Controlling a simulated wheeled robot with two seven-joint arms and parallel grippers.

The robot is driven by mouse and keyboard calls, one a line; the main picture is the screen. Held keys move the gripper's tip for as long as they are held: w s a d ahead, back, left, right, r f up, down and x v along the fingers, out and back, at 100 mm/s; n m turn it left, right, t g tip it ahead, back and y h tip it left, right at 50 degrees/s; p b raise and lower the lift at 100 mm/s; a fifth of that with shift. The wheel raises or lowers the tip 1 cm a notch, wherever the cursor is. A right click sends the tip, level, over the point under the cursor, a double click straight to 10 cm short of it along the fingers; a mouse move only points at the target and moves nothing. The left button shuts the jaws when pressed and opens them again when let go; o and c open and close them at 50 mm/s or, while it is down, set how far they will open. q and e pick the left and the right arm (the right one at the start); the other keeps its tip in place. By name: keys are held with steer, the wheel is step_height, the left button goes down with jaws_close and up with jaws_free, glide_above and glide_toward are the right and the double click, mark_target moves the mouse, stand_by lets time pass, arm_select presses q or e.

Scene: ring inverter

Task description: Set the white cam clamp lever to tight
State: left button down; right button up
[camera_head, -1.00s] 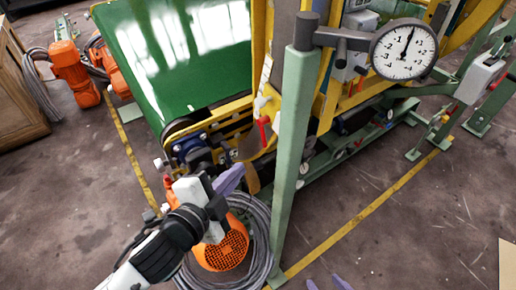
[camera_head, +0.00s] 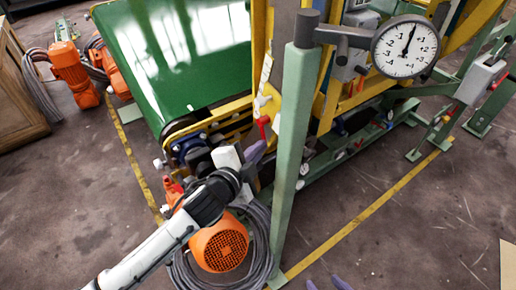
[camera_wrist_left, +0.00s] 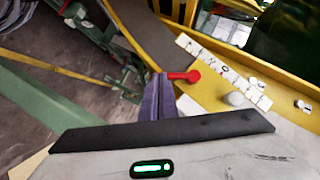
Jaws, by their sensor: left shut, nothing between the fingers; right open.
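A white lever-like part (camera_head: 262,101) sits on the yellow frame, just above a red-handled lever (camera_head: 262,121). In the left wrist view a rounded white knob (camera_wrist_left: 236,99) shows beside the red lever (camera_wrist_left: 184,76), near a white marked strip (camera_wrist_left: 222,70); the lever's setting cannot be read. My left gripper (camera_head: 257,151) is shut and empty, just below the red lever. In the left wrist view its purple fingertips (camera_wrist_left: 159,82) are close beside the red lever; contact cannot be told. My right gripper (camera_head: 326,284) is open at the bottom edge, mostly out of view.
A green post (camera_head: 291,150) with a dial gauge (camera_head: 404,48) stands right of my left gripper. An orange motor (camera_head: 220,246) and coiled grey cable (camera_head: 262,255) lie below. A green belt (camera_head: 185,55) is behind. The floor at right is mostly clear.

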steer(key=shift+f, duration=0.1)
arm_select(q)
steer(key=shift+w+a+f+t+b, duration=0.15)
steer(key=shift+t+b, duration=0.15)
steer(key=shift+b, duration=0.15)
arm_select(e)
steer(key=shift+s+f, duration=0.1)
steer(key=shift+f, duration=0.35)
